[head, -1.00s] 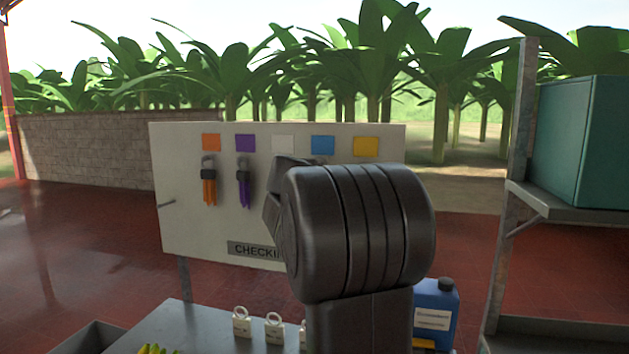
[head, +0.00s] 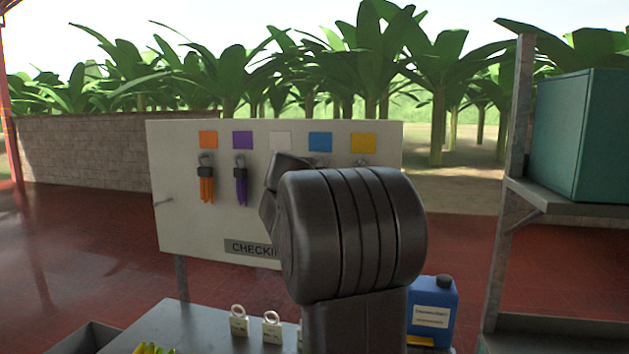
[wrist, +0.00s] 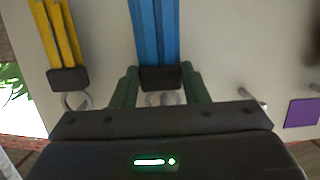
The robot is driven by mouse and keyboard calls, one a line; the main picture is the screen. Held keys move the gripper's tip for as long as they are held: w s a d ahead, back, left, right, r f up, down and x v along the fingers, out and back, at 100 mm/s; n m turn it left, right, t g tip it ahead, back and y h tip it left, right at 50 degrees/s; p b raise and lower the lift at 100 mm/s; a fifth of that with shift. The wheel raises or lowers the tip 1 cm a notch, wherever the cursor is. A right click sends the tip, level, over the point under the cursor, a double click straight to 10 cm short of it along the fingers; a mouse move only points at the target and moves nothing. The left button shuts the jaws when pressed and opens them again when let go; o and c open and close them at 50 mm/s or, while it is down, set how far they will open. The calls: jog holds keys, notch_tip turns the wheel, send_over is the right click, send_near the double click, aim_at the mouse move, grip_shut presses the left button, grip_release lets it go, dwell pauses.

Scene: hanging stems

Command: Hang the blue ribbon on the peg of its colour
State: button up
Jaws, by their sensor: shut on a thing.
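My gripper (wrist: 160,88) is shut on the blue ribbon (wrist: 157,30) in the wrist view. Its green fingers are on either side of the ribbon's black clip, and a metal ring shows beside the clip. The pale board is close behind; I cannot tell whether the ring is around a peg. The blue colour square (head: 320,141) is on the board (head: 200,230) in the head view. My arm hides the gripper and the blue ribbon there.
A yellow ribbon (wrist: 63,35) hangs left of the blue one in the wrist view. A bare peg (wrist: 252,97) and a purple square (wrist: 303,112) are to the right. Orange (head: 206,188) and purple (head: 241,185) ribbons hang on the board.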

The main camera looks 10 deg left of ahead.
jog(key=o, duration=1)
jog(key=shift+o, duration=0.2)
jog(key=shift+s, duration=0.15)
jog(key=b+v, duration=0.3)
jog(key=v, duration=1)
jog(key=shift+s+r+b, duration=0.15)
jog(key=shift+s+b, duration=0.1)
jog(key=shift+b, duration=0.15)
